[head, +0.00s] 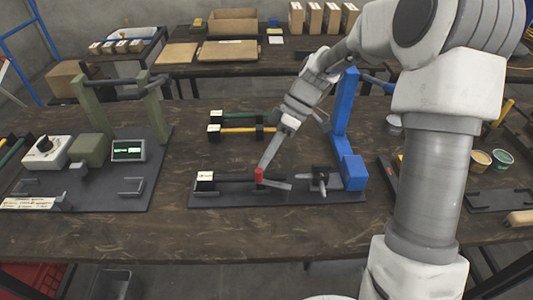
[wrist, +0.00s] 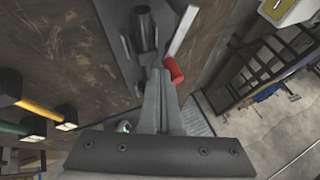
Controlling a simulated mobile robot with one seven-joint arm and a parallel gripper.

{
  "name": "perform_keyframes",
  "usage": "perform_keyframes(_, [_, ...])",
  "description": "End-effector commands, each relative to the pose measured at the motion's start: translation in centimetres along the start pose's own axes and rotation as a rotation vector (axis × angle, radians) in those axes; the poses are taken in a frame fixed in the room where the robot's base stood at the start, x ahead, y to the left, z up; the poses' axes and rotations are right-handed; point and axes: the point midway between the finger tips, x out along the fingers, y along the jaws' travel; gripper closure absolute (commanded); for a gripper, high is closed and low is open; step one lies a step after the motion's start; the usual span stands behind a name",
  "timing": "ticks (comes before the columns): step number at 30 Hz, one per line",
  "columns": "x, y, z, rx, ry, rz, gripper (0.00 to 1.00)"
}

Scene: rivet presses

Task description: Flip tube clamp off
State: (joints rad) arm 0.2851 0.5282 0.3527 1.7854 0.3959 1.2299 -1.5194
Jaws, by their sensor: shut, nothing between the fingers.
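The tube clamp shows as a pale grey lever (head: 277,185) with a red end grip (head: 259,175), low over the dark base plate (head: 225,199) of the blue press (head: 345,125). In the wrist view the lever (wrist: 182,35) slants up and right from the red grip (wrist: 173,70). A dark tube (wrist: 144,25) lies left of the lever there. My gripper (head: 264,164) is shut and empty, its fingertips right at the red grip. In the wrist view my gripper's fingertips (wrist: 155,76) are just left of the grip; I cannot tell whether they touch it.
Green (head: 238,115) and yellow (head: 238,129) tubes lie in holders behind the plate. A dark cross-handled part (head: 319,178) stands to the right of the lever. A green press station (head: 95,150) occupies the left. Bare wood lies in front of the plate.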

Motion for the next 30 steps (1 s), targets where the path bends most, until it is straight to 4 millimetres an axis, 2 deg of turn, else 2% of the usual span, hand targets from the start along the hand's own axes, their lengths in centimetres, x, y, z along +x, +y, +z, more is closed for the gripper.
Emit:
perform_keyframes(13, [0.9,-1.3,-0.6,-0.218,-0.115,-0.118,1.0])
perform_keyframes(30, [1.3,-1.6,-0.6,-0.267,-0.143,-0.145,1.0])
